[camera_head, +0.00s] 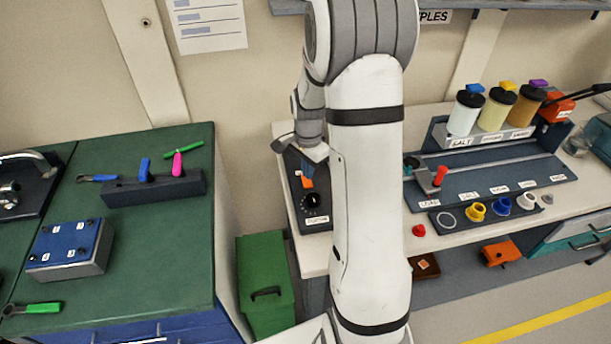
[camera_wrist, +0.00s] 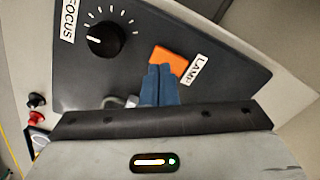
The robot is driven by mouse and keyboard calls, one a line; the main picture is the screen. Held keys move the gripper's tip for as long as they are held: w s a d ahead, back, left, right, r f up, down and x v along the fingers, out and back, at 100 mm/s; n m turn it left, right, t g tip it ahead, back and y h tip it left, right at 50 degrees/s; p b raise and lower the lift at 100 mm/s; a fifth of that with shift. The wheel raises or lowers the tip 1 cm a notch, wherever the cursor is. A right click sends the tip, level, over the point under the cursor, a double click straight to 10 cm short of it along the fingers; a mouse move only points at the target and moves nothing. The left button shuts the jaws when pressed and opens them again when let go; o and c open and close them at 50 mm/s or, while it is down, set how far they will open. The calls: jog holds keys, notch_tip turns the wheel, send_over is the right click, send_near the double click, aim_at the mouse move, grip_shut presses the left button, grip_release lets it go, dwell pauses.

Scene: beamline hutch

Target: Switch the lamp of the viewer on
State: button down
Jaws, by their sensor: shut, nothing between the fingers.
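The viewer's dark panel (camera_wrist: 110,80) fills much of the wrist view, and part of it shows in the head view (camera_head: 318,221). An orange lamp switch (camera_wrist: 172,57) sits on it beside a white LAMP label (camera_wrist: 197,70). My gripper (camera_wrist: 160,70) is shut and empty, its blue fingers together with the tips at the lower edge of the switch. I cannot tell whether they touch it. The fingers cover part of the switch. In the head view my gripper (camera_head: 307,171) is over the panel, right at the orange switch (camera_head: 307,183).
A black FOCUS knob (camera_wrist: 105,40) with white tick marks is left of the switch. A metal part (camera_wrist: 120,101) shows near the fingers. In the head view, my arm hides the bench just right of the panel. Labelled jars (camera_head: 465,112) stand farther right.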

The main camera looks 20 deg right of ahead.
aim_at(308, 184)
notch_tip(308, 184, up, 4)
jog(key=shift+r+p, duration=0.2)
jog(key=shift+p, duration=0.95)
jog(key=s+a+r+n+t, duration=0.1)
jog(key=s+a+r+n, duration=0.4)
jog(key=s, duration=0.5)
jog(key=s+a+r+n+t, duration=0.2)
jog(key=s+a+r+n, duration=0.3)
jog(key=s+r+n, duration=0.4)
notch_tip(308, 184, up, 2)
jog(key=shift+s+a+r, duration=0.15)
jog(key=shift+s+a, duration=0.15)
jog(key=shift+s, duration=0.9)
